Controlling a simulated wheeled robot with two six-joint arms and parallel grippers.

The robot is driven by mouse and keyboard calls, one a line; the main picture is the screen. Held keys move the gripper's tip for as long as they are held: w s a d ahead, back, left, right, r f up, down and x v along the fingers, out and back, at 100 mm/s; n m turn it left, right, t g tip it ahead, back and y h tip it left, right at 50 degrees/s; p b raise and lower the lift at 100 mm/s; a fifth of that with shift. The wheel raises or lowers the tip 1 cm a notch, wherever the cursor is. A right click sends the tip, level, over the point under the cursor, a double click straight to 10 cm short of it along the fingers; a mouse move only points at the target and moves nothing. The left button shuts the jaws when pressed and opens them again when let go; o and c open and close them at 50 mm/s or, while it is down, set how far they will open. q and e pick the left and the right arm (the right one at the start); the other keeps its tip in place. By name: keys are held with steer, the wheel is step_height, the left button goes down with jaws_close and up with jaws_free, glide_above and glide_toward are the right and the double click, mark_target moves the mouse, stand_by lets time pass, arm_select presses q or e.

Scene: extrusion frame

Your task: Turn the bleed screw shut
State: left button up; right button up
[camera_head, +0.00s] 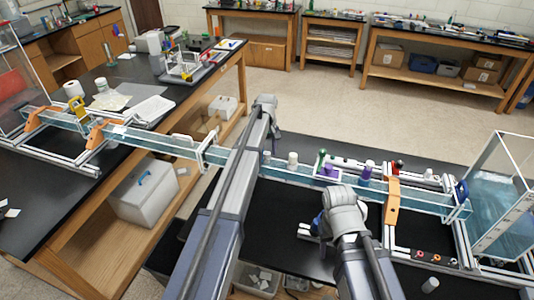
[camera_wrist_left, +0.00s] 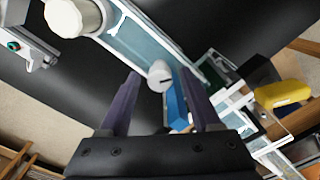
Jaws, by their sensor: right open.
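In the left wrist view my left gripper (camera_wrist_left: 160,80) is open, its two purple fingers apart. A small round white knob with a dark slot, which looks like the bleed screw (camera_wrist_left: 160,75), lies between the fingertips in the picture. I see no clear contact with it. A small white knob, probably the same screw (camera_head: 267,157), stands on the clear channel (camera_head: 232,160) beside my left forearm in the head view. My left fingers are hidden there by the arm. My right gripper (camera_head: 318,225) is mostly hidden behind its wrist, over the dark bench, away from the screw.
A larger white cap (camera_wrist_left: 70,15) sits on the channel near the screw, and a blue part (camera_wrist_left: 178,105) lies close by the right finger. Purple fittings (camera_head: 365,173) and an orange bracket (camera_head: 391,200) stand farther right. A water tank (camera_head: 500,195) is at the right end.

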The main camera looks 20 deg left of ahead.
arm_select(q)
jaws_close()
steer(key=shift+m, duration=0.3)
stand_by(0.3)
steer(key=m, duration=1.1)
stand_by(0.3)
steer(key=shift+m, duration=0.3)
steer(key=shift+o, duration=0.4)
jaws_free()
steer(key=shift+r, duration=0.1)
